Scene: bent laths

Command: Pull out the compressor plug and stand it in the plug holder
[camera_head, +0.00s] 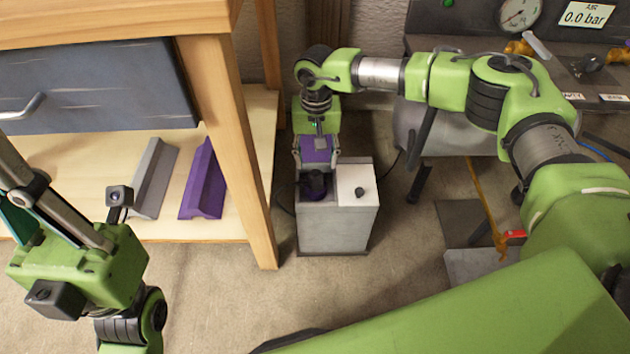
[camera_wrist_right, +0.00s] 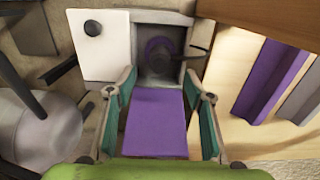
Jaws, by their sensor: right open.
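A dark round plug-like piece (camera_head: 315,184) with a purple ring sits upright in the recess of a grey floor box (camera_head: 334,228). I take it for the compressor plug. It also shows in the right wrist view (camera_wrist_right: 162,62), straight ahead of the fingers. My right gripper (camera_head: 316,162) is open above and behind it, fingers pointing towards it and apart from it. A flat purple panel (camera_wrist_right: 155,122) shows between its fingers; I cannot tell what it belongs to. My left gripper (camera_head: 25,195) is at the left edge, its fingertips out of view. I cannot make out a plug holder.
The box top has a white plate (camera_head: 357,184) with a black knob. A wooden bench (camera_head: 212,85) stands close on the left, with a grey lath (camera_head: 153,178) and a purple lath (camera_head: 204,182) on its shelf. A gauge panel (camera_head: 450,28) reading 0.0 bar stands at right.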

